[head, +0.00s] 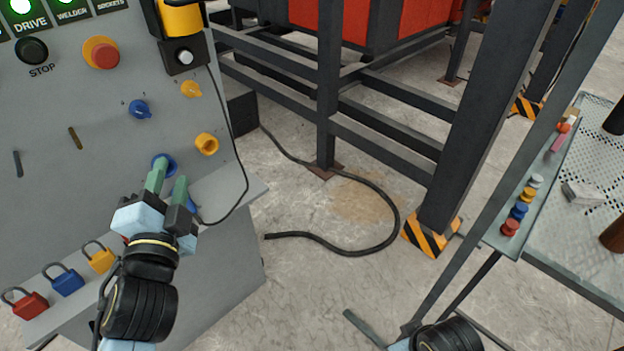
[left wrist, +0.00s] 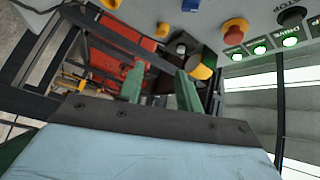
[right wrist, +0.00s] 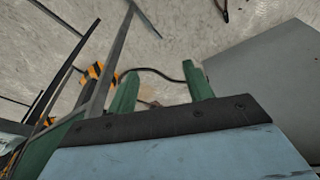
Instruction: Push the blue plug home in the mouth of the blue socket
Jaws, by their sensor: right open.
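The blue socket (head: 166,161) is a ring on the sloping grey panel in the head view, partly covered by my left gripper (head: 168,178). The fingers of that gripper are apart, one tip overlapping the socket's ring in the picture. The left wrist view shows no object between its fingers (left wrist: 160,88). A blue piece (head: 191,204), which looks like the blue plug, shows beside the right-hand finger, near the end of a black cable. Much of it is hidden, and its contact with the socket or panel cannot be told. My right gripper (right wrist: 161,88) is open and empty above the floor.
A yellow socket (head: 207,144), a blue knob (head: 140,109) and a red stop button (head: 101,53) are on the panel. Padlocks (head: 66,280) line its lower edge. Dark steel posts (head: 480,110) and a loose floor cable (head: 345,252) are to the right.

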